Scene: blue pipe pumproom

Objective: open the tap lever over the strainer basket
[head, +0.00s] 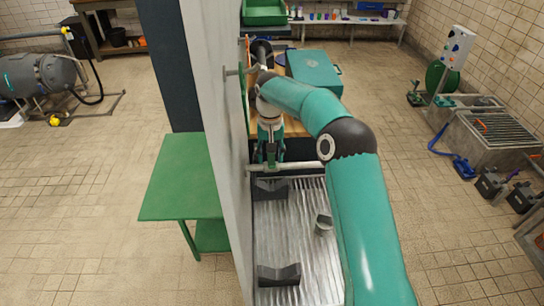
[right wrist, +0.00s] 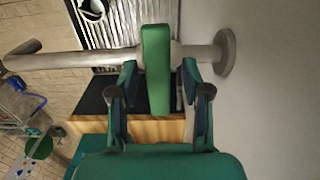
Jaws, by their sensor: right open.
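The tap is a pale pipe (right wrist: 85,60) running out from a round flange (right wrist: 226,52) on the wall; it also shows in the head view (head: 295,166). Its green lever (right wrist: 157,62) lies across the pipe and points back toward my wrist. My right gripper (right wrist: 160,82) is open, with one finger on each side of the lever. I cannot tell if either finger touches it. In the head view my right gripper (head: 270,150) is just behind the pipe. A small grey cup (head: 323,226), perhaps the strainer basket, sits on the ribbed metal drainer below. My left gripper is not in view.
Two dark V-shaped blocks (head: 279,275) lie on the ribbed drainer (head: 295,235). A grey wall panel (head: 222,120) stands close on the left, with a green table (head: 180,180) beyond it.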

